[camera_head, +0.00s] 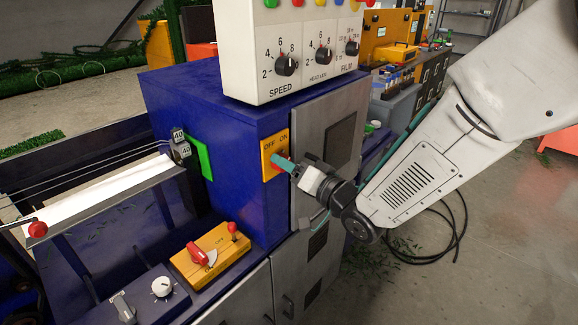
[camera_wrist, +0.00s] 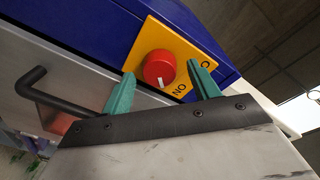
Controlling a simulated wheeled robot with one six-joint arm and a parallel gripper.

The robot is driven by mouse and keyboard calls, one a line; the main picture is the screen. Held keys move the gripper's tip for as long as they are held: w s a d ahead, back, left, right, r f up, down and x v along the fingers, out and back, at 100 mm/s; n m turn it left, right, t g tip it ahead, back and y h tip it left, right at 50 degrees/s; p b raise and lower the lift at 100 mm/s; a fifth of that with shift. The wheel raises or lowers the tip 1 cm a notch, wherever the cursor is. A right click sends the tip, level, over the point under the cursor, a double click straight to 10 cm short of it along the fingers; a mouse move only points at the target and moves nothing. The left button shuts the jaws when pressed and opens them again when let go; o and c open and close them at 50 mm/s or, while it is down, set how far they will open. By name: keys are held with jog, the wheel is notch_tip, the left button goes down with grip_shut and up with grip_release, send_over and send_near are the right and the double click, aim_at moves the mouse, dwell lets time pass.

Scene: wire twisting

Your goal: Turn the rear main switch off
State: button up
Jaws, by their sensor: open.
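The OFF/ON switch on the blue cabinet has a yellow plate (camera_head: 268,146) and a red round knob (camera_wrist: 159,67). In the head view the knob is mostly hidden by my fingers. In the wrist view its white mark is at the knob's lower edge, on the side of the ON lettering. My gripper (camera_head: 285,165) is at the plate with its teal fingers open. In the wrist view the fingertips (camera_wrist: 160,72) lie on either side of the knob, with a visible gap on both sides. I see no clear contact with the knob.
A grey cabinet door with a black handle (camera_wrist: 36,88) is beside the switch. A white control box (camera_head: 292,50) with dials overhangs above. A second red switch on a yellow box (camera_head: 210,254) sits lower front. A black cable (camera_head: 462,225) lies on the floor at right.

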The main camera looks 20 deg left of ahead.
jog(key=shift+w+a, duration=0.2)
jog(key=shift+a, duration=0.15)
jog(key=c, duration=1)
jog(key=n+y, duration=0.1)
jog(key=n, duration=1.8)
jog(key=shift+f+g+y, duration=0.2)
jog(key=shift+g+y, duration=0.2)
